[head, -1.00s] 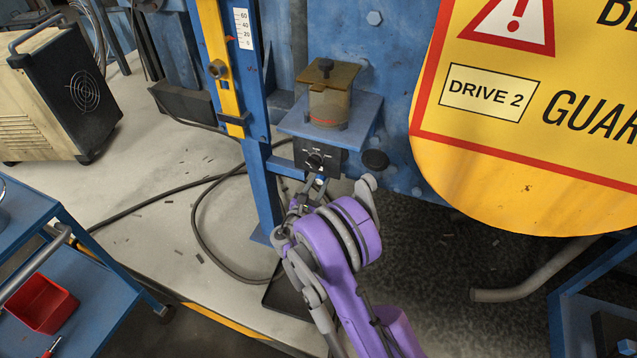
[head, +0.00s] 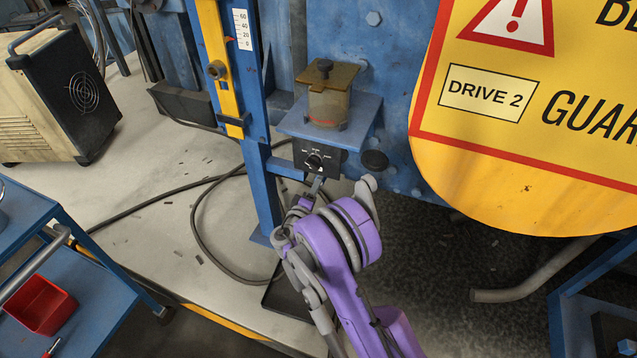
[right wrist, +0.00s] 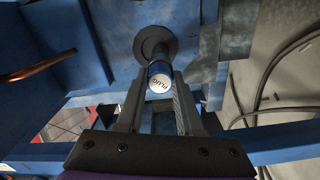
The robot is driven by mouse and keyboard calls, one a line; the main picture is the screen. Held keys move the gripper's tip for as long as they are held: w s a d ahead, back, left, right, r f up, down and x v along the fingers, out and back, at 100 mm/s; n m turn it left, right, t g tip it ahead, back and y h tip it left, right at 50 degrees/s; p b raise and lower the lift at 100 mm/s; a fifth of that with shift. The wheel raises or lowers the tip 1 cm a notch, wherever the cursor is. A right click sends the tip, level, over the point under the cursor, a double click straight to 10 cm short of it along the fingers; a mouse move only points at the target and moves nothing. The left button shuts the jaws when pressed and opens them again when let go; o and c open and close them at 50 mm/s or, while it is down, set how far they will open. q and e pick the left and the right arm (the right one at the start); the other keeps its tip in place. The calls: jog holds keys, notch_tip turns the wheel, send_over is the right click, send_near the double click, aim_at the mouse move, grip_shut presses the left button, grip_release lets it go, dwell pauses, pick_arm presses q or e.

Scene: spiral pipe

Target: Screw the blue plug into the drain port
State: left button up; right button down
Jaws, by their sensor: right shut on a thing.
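The blue plug (right wrist: 160,80), with a white end face marked PLUG, shows in the right wrist view between the fingers of my right gripper (right wrist: 158,92). The gripper is shut on it. Directly beyond the plug is the dark round drain port (right wrist: 152,42) on a blue surface. The plug lines up with the port and overlaps it in the picture; how far it is engaged I cannot tell. In the head view my right gripper (head: 317,186) is just below the black knob panel, and the plug and port are hidden there. My left gripper is not in view.
The black knob panel (head: 317,158) sits under a blue shelf with an amber container (head: 328,98). A yellow warning sign (head: 540,110) fills the upper right. A blue post stands left of the gripper. A cart with a red bin (head: 42,304) is at lower left.

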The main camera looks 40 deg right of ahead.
jog(key=m, duration=0.9)
jog(key=c, duration=0.8)
grip_release()
jog(key=shift+o, duration=0.2)
